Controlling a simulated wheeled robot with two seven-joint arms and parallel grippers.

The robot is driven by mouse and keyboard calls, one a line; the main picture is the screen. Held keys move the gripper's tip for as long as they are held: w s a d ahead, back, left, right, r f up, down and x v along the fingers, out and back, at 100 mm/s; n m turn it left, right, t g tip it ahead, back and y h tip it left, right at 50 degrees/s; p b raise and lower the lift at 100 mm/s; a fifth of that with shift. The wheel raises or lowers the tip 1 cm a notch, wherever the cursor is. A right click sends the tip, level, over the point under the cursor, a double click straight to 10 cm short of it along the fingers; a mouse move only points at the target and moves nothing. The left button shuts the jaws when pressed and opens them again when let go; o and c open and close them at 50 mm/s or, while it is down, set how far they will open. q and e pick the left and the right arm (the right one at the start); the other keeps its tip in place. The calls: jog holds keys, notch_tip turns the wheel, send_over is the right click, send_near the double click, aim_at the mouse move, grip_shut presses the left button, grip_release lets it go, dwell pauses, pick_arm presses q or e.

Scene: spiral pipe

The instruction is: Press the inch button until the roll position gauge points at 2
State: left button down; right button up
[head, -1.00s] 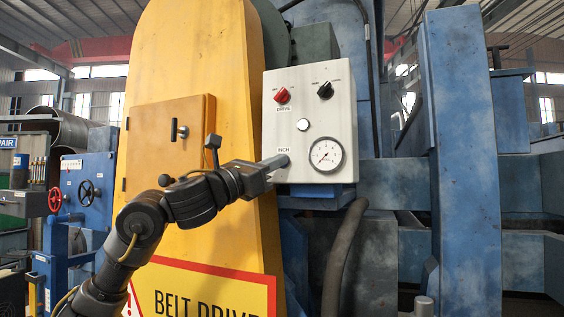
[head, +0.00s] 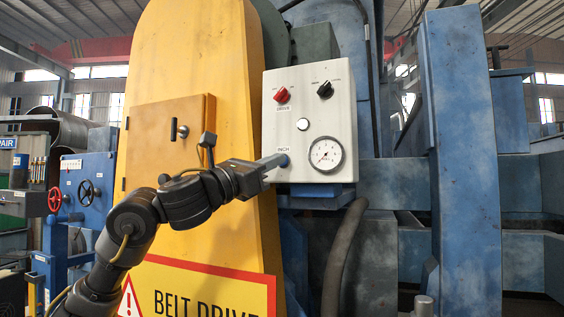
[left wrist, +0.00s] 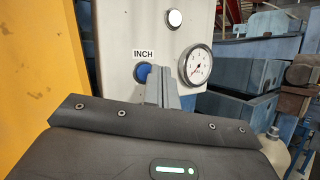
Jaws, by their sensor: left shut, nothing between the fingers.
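The white control box (head: 345,100) carries the inch button, a round gauge (head: 326,154) and the INCH label (head: 282,150). In the left wrist view the blue inch button (left wrist: 142,73) shows below its label, its right part hidden behind my fingertips. My left gripper (head: 281,160) is shut and empty, its tips at the button; I cannot tell whether they touch it. The fingers also show in the left wrist view (left wrist: 161,80). My right gripper is not in view.
Above the gauge are a white round button (head: 303,125), a red knob (head: 282,95) and a black knob (head: 325,90). The yellow belt guard (head: 240,240) stands behind my left arm. A blue post (head: 465,150) rises at the right.

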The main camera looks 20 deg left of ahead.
pick_arm(q)
jog(key=shift+s, duration=0.1)
jog(key=shift+s+d, duration=0.15)
jog(key=shift+s, duration=2.25)
jog(key=shift+w, duration=0.1)
dwell(0.9)
